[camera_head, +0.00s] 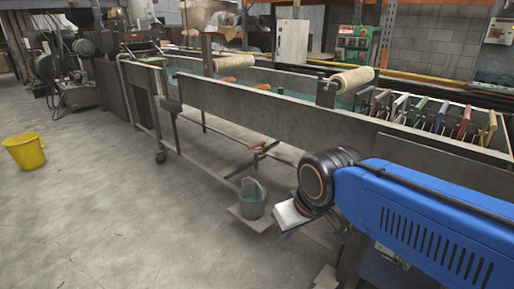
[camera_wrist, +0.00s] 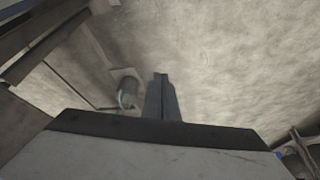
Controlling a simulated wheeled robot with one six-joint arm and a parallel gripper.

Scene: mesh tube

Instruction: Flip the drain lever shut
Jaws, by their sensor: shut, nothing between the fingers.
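The drain lever (camera_head: 268,147) looks like a small red-orange handle on a pipe under the long trough (camera_head: 235,106), above a grey bucket (camera_head: 251,199). It is too small in the head view for its angle to be told surely. I cannot make it out in the wrist view. My gripper (camera_wrist: 161,77) is shut and empty, its dark fingers together in the wrist view. In the head view its pale body hangs below my wrist, right of the bucket and apart from the lever. The bucket also shows in the wrist view (camera_wrist: 128,94), left of the fingers.
The bucket stands on a flat board (camera_head: 247,221) on the floor. Trough legs and rails run beneath the trough around the lever. Coloured clamps (camera_head: 440,115) line the trough's right end. A yellow bucket (camera_head: 25,151) stands far left. The concrete floor (camera_head: 120,220) in front is clear.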

